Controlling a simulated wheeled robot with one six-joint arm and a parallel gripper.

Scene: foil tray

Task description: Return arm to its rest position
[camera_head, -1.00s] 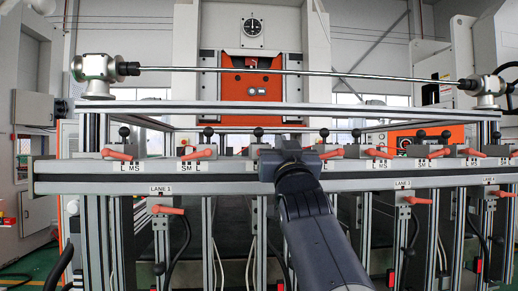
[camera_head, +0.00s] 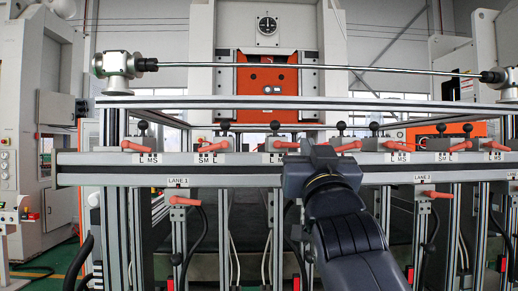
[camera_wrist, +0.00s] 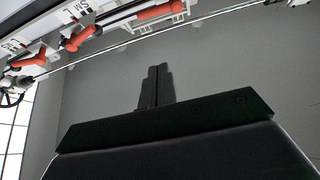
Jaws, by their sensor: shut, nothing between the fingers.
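My gripper (camera_wrist: 158,72) shows in the wrist view as two dark fingers pressed together, with nothing between them. It points toward a plain grey surface. In the head view my dark arm rises from the bottom right of centre, and its wrist end stands in front of the grey rail (camera_head: 230,174). The fingers are hidden in the head view. No foil tray can be made out.
Orange handles (camera_head: 145,147) and black knobs line the rail, above lane labels such as LANE 1 (camera_head: 178,181). A thin metal rod (camera_head: 320,67) spans the frame above. An orange and white machine (camera_head: 266,82) stands behind.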

